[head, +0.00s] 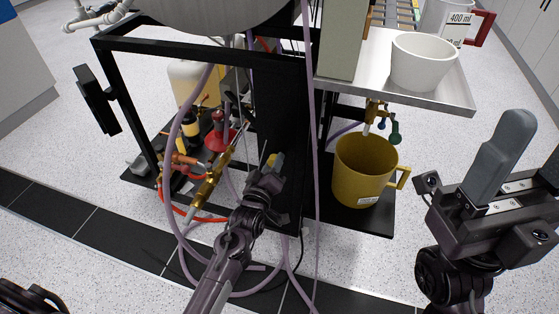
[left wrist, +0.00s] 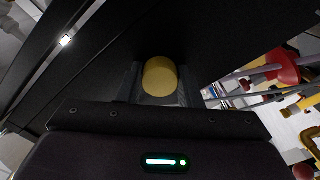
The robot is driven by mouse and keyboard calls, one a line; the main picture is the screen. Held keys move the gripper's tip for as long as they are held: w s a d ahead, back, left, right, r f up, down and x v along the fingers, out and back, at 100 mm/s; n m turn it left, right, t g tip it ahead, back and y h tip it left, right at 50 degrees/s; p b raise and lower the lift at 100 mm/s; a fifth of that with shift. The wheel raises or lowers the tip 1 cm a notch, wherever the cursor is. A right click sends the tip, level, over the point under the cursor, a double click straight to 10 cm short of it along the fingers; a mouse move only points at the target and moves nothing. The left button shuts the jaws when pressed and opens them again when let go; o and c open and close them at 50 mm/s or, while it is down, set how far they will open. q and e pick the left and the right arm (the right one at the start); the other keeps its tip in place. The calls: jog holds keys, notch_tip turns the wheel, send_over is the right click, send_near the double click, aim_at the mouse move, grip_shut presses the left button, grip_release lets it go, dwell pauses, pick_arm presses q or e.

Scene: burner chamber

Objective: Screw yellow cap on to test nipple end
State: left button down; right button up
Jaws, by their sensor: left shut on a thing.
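My left gripper (head: 273,164) is in front of the black upright panel, near the middle of the head view. It is shut on the yellow cap (head: 278,158), which is small and partly hidden there. In the left wrist view the cap (left wrist: 160,76) is a short round yellow cylinder between the two fingers. A brass valve assembly (head: 212,176) slants to the left of the left gripper, apart from it. I cannot tell which of its ends is the test nipple. My right gripper (head: 522,160) is at the right, open and empty.
A black frame (head: 205,50) with a vertical panel (head: 280,110) surrounds the work area. Purple hoses (head: 170,150) hang around my left arm. A mustard mug (head: 362,172) stands on the black base. A white cup (head: 422,62) stands on a metal shelf (head: 455,92).

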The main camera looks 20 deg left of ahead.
pick_arm(q)
jog(key=m+p, duration=0.1)
jog(key=m, duration=0.3)
jog(key=m+p, duration=0.1)
jog(key=m, duration=0.1)
jog(key=shift+a+r+p, duration=0.1)
jog(key=shift+r+p, duration=0.2)
jog(key=shift+p, duration=0.05)
jog(key=m+p, duration=0.1)
jog(key=m, duration=0.2)
jog(key=shift+f, duration=0.1)
jog(key=shift+f+m, duration=0.2)
jog(key=shift+m, duration=0.7)
jog(key=m+p, duration=0.1)
jog(key=m, duration=0.1)
jog(key=shift+w+r+m+p, duration=0.1)
jog(key=shift+r+m+p, duration=0.15)
jog(key=shift+m+p, duration=0.1)
jog(key=m+p, duration=0.1)
jog(key=m, duration=0.2)
jog(key=shift+m, duration=0.35)
jog(key=c, duration=0.9)
grip_release()
jog(key=shift+f, duration=0.2)
jog(key=shift+c, duration=0.2)
